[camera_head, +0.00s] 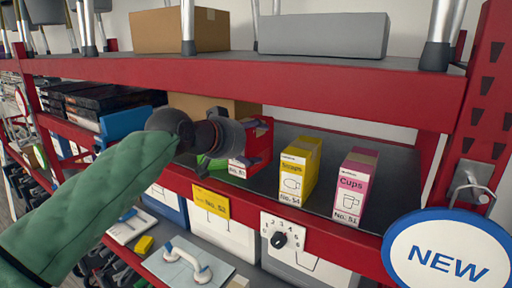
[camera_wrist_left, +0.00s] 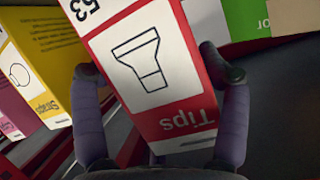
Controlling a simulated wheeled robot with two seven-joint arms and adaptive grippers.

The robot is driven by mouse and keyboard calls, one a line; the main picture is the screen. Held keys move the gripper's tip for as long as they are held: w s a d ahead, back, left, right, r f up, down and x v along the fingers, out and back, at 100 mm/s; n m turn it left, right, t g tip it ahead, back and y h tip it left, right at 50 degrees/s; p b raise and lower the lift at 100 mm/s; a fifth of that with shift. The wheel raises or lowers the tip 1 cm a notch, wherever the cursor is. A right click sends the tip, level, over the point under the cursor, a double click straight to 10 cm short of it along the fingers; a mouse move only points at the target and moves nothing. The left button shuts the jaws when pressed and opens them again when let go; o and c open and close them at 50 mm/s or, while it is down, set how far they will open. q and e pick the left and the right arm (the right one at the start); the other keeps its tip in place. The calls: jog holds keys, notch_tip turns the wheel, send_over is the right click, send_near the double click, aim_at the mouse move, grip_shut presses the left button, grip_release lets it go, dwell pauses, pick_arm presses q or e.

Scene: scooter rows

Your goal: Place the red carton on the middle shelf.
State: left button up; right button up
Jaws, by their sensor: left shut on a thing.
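The red carton (camera_head: 261,137) with a white label is held by my left gripper (camera_head: 250,148) at the front of the middle shelf (camera_head: 400,192). In the left wrist view the red carton (camera_wrist_left: 145,65) reads "Tips" and shows a funnel-like drawing. The fingers of my left gripper (camera_wrist_left: 160,78) lie along both its sides, shut on it. I cannot tell whether its bottom touches the shelf. My gripper and sleeve hide part of it in the head view. My right gripper is not in view.
A yellow carton (camera_head: 297,170) and a pink carton (camera_head: 353,187) stand to the right on the middle shelf. A green carton (camera_wrist_left: 248,18) is close beside the red one. The red upper shelf beam (camera_head: 300,85) runs above. Free shelf shows between and behind the cartons.

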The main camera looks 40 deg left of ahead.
aim_at(256, 153)
pick_arm(q)
jog(key=shift+w, duration=0.65)
jog(key=shift+w+p, duration=0.35)
jog(key=shift+w, duration=0.15)
notch_tip(256, 153, down, 3)
jog(key=shift+a+r, duration=0.1)
jog(key=shift+r, duration=0.05)
jog(key=shift+s+f, duration=0.15)
jog(key=shift+f, duration=0.2)
jog(key=shift+f, duration=0.1)
jog(key=o, duration=0.9)
jog(key=shift+f, duration=0.1)
jog(key=o, duration=0.4)
